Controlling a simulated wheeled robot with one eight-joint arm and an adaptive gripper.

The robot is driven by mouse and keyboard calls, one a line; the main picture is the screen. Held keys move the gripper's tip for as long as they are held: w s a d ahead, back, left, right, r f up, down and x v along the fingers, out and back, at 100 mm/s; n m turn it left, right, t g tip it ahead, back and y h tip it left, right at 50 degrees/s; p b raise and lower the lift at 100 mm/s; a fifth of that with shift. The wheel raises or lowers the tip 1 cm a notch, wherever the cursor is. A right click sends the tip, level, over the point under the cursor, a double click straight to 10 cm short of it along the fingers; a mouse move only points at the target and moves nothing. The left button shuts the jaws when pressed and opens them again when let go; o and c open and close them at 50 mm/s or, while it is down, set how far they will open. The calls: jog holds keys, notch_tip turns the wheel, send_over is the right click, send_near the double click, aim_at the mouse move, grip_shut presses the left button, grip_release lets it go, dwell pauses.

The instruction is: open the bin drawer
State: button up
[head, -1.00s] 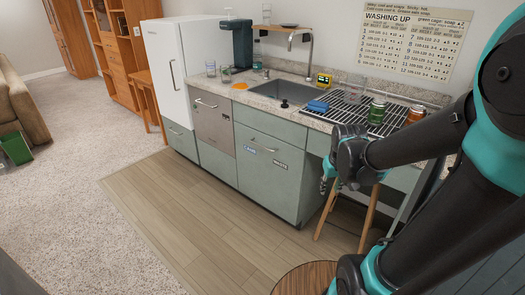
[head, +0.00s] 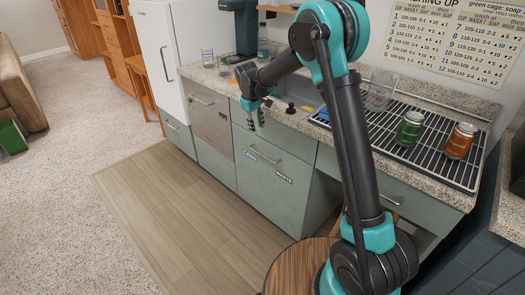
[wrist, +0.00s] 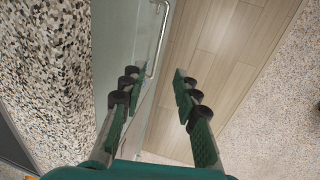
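The bin drawer (head: 249,174) is a pale green cabinet front with "CANS" and "WASTE" labels. It looks closed. Its metal bar handle (head: 264,155) is near the top edge. My gripper (head: 256,117) is open and empty, pointing down in front of the counter edge, a little above and left of the handle in the head view. In the wrist view, my gripper (wrist: 155,85) has its two fingers spread apart with nothing between them. A silver bar handle (wrist: 157,38), seemingly the drawer's, shows ahead of the fingertips, not touching them.
The speckled counter (wrist: 45,80) is close on the left in the wrist view. A grey-fronted appliance (head: 211,119) adjoins the drawer. Jars (head: 410,128) stand on the drying rack (head: 440,155). A round wooden stool (head: 291,270) is at the front. The wood floor (head: 180,215) before the drawer is clear.

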jog(key=w+f, duration=0.1)
jog(key=f, duration=0.4)
jog(key=d+f, duration=0.1)
jog(key=f, duration=0.5)
jog(key=w+d+f, duration=0.1)
jog(key=f, duration=0.5)
jog(key=shift+w, duration=0.3)
grip_shut()
